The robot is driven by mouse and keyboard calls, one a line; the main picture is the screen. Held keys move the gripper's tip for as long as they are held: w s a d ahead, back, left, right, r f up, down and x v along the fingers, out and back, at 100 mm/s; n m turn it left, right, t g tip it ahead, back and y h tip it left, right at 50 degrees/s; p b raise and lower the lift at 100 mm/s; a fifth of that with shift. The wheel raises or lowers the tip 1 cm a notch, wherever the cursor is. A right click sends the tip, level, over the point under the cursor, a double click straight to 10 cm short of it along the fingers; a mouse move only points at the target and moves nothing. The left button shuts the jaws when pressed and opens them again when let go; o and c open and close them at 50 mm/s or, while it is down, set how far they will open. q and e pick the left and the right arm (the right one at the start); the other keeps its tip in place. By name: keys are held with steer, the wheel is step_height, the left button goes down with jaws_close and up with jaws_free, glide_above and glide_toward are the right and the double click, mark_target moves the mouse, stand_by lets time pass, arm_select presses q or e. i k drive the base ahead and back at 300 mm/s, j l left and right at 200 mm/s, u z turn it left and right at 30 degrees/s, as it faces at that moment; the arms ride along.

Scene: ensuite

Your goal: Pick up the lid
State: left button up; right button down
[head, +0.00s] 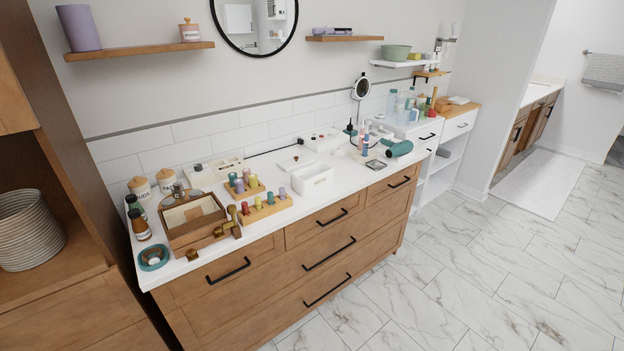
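A flat white lid (296,161) with a small dark knob lies on the white countertop, behind an open white box (313,179). The lid appears to lie flat, apart from the box. Two cream jars (167,180) at the left back of the counter have wooden lids on. A pink jar (190,31) on the upper left shelf also has a lid on. Neither of my grippers is in view.
A teal hair dryer (398,148) and a mirror (361,87) stand right. Some countertop is bare around the white box. The marble floor in front is clear.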

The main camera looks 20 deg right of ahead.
mark_target(289, 165)
steer(key=i+l+u, duration=0.25)
steer(key=i+l, duration=0.2)
steer(key=l, duration=0.15)
steer(key=i+l+u, duration=0.1)
steer(key=l, duration=0.25)
steer(key=i+l+u, duration=0.25)
steer(key=i+l, duration=0.15)
steer(key=l, duration=0.3)
steer(key=i+l+u, duration=0.1)
steer(key=l, duration=0.3)
steer(key=i+j, duration=0.05)
